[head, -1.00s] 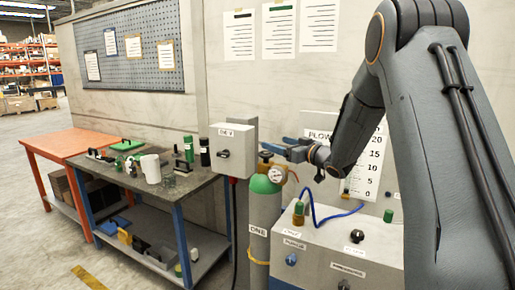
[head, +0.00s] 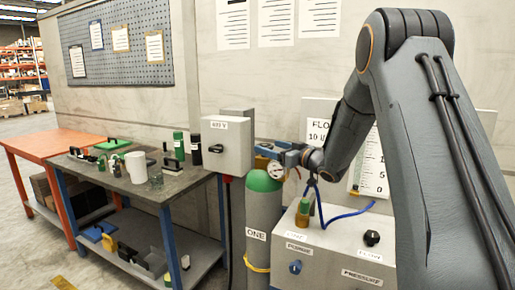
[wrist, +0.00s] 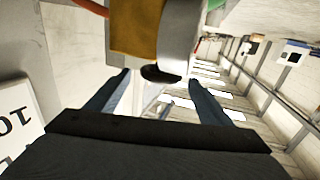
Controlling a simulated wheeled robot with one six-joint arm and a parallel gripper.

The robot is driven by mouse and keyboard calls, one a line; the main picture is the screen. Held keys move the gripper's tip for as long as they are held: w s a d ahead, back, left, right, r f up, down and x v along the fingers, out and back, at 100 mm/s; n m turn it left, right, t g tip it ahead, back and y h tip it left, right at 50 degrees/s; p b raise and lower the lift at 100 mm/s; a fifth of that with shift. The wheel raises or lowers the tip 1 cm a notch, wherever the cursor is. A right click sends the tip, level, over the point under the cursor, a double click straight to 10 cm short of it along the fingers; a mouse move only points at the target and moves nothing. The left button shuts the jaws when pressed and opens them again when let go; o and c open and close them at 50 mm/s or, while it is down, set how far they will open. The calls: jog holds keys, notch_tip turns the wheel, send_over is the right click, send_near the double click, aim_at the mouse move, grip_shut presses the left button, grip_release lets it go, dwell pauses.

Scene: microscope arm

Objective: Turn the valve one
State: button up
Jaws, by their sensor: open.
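The cylinder labelled ONE (head: 263,225) stands upright in the middle of the head view, with a green top (head: 262,182) and a round pressure gauge (head: 276,169). Its valve is mostly hidden in the head view by my gripper (head: 268,149), whose blue fingers are at the cylinder's top. In the wrist view my gripper (wrist: 158,78) has its two blue fingers spread wide. A brass block (wrist: 134,28), a grey rounded part and a black oval part (wrist: 161,74) lie just beyond and between the fingertips. I cannot tell whether the fingers touch anything.
A grey wall box (head: 227,146) is close to the left of the cylinder top. A white panel box (head: 335,250) with knobs and a blue hose (head: 345,216) is on the right. A workbench (head: 150,187) with bottles and a mug stands left.

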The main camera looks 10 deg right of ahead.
jog(key=p+x, duration=0.2)
jog(key=x, duration=0.5)
jog(key=shift+w+a, duration=0.2)
jog(key=shift+a, duration=0.05)
jog(key=c, duration=1.1)
